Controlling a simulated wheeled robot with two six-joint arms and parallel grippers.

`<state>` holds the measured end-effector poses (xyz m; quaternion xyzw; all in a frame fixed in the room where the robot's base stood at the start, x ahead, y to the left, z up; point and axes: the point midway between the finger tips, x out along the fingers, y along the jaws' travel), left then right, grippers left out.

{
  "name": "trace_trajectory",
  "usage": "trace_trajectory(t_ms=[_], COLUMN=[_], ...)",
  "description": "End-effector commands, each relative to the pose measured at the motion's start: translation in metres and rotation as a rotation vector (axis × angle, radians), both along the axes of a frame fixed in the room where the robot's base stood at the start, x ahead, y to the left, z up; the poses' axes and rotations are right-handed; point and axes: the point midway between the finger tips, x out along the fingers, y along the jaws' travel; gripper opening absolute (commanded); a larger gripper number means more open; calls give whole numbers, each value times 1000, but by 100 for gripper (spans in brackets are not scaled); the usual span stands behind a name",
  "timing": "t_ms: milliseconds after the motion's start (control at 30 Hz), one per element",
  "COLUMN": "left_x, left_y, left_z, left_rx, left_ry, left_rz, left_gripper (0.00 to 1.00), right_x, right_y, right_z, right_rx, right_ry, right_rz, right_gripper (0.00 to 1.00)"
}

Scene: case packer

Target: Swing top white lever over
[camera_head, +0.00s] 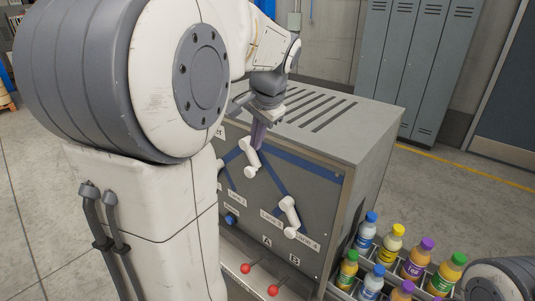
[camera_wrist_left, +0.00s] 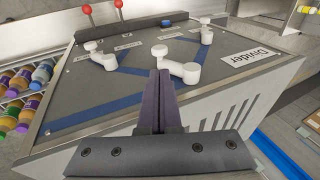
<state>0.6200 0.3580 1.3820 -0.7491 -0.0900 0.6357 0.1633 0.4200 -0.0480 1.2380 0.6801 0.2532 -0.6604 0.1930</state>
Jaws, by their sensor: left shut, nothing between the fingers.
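The top white lever (camera_head: 249,157) is on the upper part of the grey divider panel (camera_head: 313,190). My right gripper is not in view.
A second white lever (camera_head: 289,216) sits lower right on the panel, and a third (camera_wrist_left: 205,33) shows in the left wrist view. Blue stripes mark lanes. Red-knobbed levers (camera_head: 273,290) stand below. Bottles (camera_head: 391,243) fill lanes at right. The slotted cabinet top (camera_head: 335,115) is clear.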

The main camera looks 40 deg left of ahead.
Motion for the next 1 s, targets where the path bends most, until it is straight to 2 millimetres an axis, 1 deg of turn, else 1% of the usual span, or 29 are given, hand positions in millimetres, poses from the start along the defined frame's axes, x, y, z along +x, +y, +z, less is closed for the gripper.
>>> trace_trajectory(t_ms=[33,200,400,500,667,1000], left_x=[0,7,13,15,17,17], left_y=[4,16,27,30,32,33], left_z=[-9,-43,-72,-82,-88,-89], left_rx=[-3,-2,-2,-3,-1,0], left_ry=[8,8,4,3,0,0], left_rz=[2,2,0,1,0,1], left_gripper=[0,0,0,0,0,0], right_x=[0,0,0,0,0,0], right_y=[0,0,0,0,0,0], right_z=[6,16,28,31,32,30], right_rx=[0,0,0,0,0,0], right_ry=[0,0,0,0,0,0], right_rz=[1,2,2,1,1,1], right_gripper=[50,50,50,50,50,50])
